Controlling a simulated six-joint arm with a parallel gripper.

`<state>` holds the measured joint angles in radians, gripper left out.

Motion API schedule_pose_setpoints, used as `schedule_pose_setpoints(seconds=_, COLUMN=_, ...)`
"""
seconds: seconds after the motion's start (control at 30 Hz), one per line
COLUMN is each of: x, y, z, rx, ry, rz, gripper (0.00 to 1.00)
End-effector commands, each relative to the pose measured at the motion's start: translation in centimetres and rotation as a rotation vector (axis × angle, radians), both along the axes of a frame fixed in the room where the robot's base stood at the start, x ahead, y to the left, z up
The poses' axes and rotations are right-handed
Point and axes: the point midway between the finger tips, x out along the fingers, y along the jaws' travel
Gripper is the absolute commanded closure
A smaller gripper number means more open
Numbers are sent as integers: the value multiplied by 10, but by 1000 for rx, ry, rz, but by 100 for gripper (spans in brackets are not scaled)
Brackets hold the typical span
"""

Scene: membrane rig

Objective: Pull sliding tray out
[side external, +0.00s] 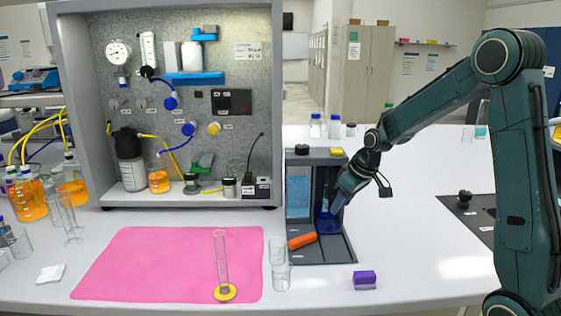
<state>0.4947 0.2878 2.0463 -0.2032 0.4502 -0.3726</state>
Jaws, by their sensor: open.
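My gripper (338,203) is open and reaches down from the right into the dark grey open-fronted stand (322,250). Its fingertips are next to a blue piece (327,223) inside the stand. I cannot tell whether they touch it. No part is clearly recognisable as the sliding tray. The large grey rig (262,100) stands at the left, with a white shelf (205,198) along its bottom that carries bottles and small fittings.
An orange block (301,241) lies at the stand's front left. Clear glass vessels (281,275), a purple block (364,280) and a pink mat (150,265) with a tall cylinder (222,260) are in front. The white table right of the stand is mostly clear.

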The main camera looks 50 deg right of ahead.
Motion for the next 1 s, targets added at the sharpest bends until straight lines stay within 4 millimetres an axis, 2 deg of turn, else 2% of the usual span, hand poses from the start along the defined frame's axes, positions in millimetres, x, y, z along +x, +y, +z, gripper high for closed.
schedule_pose_setpoints(seconds=0.3, x=16, y=1, z=-40, rx=1, ry=3, rz=2, gripper=55)
schedule_pose_setpoints(seconds=0.5, x=23, y=0, z=-57, rx=1, ry=1, rz=1, gripper=55)
schedule_pose_setpoints(seconds=0.7, x=27, y=0, z=-66, rx=0, ry=1, rz=1, gripper=55)
schedule_pose_setpoints(seconds=1.0, x=28, y=0, z=-67, rx=0, ry=0, rz=0, gripper=55)
